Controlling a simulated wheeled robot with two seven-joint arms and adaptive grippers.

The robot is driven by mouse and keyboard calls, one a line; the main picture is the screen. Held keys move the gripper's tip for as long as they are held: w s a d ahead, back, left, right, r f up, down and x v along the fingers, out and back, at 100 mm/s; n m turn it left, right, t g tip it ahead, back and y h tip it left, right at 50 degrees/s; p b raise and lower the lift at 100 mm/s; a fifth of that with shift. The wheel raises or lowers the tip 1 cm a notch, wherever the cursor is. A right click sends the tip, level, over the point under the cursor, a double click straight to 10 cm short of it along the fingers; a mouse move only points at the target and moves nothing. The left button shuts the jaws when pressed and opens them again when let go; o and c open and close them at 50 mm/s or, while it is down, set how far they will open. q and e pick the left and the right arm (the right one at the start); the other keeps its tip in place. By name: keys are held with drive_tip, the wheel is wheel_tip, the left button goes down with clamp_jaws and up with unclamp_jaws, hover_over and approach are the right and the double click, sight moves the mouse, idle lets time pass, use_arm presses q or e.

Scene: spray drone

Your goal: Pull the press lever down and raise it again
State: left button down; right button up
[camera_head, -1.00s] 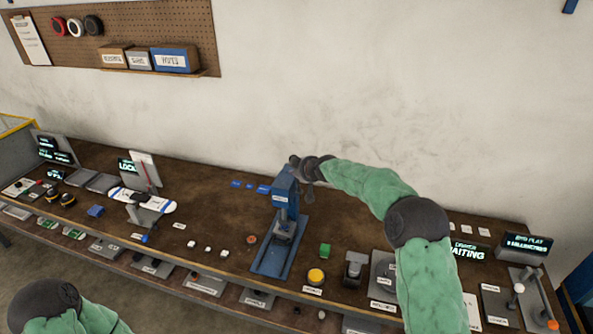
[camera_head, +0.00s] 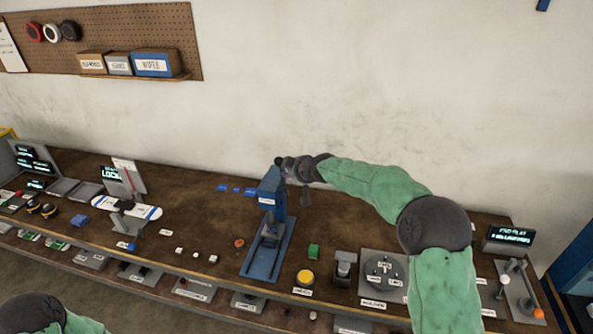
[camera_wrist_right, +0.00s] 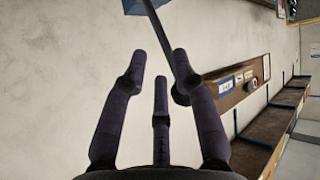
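The blue press (camera_head: 268,200) stands upright on its blue base near the middle of the bench. My right gripper (camera_head: 288,165) is at the top of the press, on its right side, and partly covers the lever there. In the right wrist view, the three dark fingers of my right gripper (camera_wrist_right: 160,70) are spread apart. The grey lever bar (camera_wrist_right: 165,40) runs from the blue press head at the top down to the right finger. Its lower end is partly hidden there, and I cannot tell whether the finger touches it. My left gripper is out of view.
A white-and-blue drone part (camera_head: 127,207) sits on a stand at left.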

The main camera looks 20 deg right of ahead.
drive_tip(key=v, duration=0.5)
drive_tip(key=shift+s+r, duration=0.15)
drive_tip(key=shift+s, duration=0.1)
drive_tip(key=s+a+f+m+g+b, duration=0.1)
drive_tip(key=s+a+f+g+b, duration=0.2)
drive_tip(key=f, duration=1)
drive_tip(key=s+a+f+m+y+b, duration=0.1)
drive_tip(key=s+a+f+m+b, duration=0.15)
drive_tip(key=s+f, duration=0.65)
drive_tip(key=s+a+f+m+g+b, duration=0.15)
drive_tip(key=a+f, duration=0.25)
drive_tip(key=f, duration=1.2)
drive_tip(key=s+a+f+m+g+b, duration=0.1)
drive_tip(key=s+a+f+g+b, duration=0.2)
drive_tip(key=s+f, duration=0.7)
drive_tip(key=s+a+f+m+g+y+b, duration=0.1)
drive_tip(key=s+a+f+m+g+b, duration=0.1)
drive_tip(key=s+f, duration=0.8)
drive_tip(key=s+a+g+b, duration=0.1)
drive_tip(key=s+a+b, duration=0.1)
drive_tip(key=s, duration=0.4)
drive_tip(key=shift+s+a, duration=0.4)
drive_tip(key=shift+a, duration=0.15)
